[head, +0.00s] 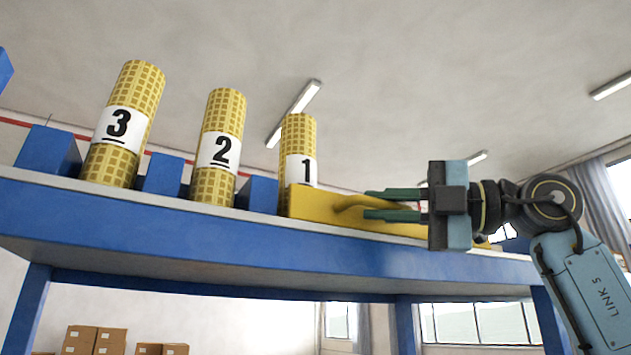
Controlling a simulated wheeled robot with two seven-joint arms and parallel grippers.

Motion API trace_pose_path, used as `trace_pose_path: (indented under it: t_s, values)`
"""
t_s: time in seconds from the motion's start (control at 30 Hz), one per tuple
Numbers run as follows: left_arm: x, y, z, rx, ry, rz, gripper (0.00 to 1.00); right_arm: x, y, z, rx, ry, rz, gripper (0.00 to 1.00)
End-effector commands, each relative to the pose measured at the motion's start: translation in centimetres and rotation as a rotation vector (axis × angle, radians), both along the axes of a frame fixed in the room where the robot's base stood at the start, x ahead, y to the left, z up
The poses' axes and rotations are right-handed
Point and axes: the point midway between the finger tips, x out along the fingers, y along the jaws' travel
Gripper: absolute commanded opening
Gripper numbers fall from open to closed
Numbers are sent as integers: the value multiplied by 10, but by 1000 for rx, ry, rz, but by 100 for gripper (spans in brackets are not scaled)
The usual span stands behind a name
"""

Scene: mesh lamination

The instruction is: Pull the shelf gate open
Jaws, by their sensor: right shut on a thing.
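The yellow shelf gate (315,204) stands along the top of the blue shelf (220,239), at its right part, in front of the lower end of roll 1. It runs to the right behind my right gripper. My right gripper (367,204) reaches in from the right with its dark green fingers level, one above the other. It is shut on the gate's yellow handle (352,205), partly hidden by the fingers. My left gripper is not in view.
Yellow mesh rolls labelled 3 (122,124), 2 (220,149) and 1 (301,169) stand on the shelf, with blue blocks (163,173) between them. Cardboard boxes (97,340) are stacked low behind the shelf. The space above the gate is clear.

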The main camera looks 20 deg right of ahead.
Motion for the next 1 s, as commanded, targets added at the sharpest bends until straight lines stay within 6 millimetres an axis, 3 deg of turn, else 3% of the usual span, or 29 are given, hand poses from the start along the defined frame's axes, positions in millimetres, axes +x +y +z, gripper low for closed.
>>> trace_pose_path:
  t_s: [0.03,0.2,0.4,0.63,1.0]
  values:
    - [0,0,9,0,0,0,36,4,-17,3,1,6,-6,0]
    - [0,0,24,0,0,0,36,10,-60,3,1,6,-4,0]
    - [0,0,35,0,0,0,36,12,-91,2,0,4,-2,0]
    - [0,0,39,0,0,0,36,13,-105,1,0,1,1,0]
    - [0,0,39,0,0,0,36,13,-106,0,0,0,1,0]
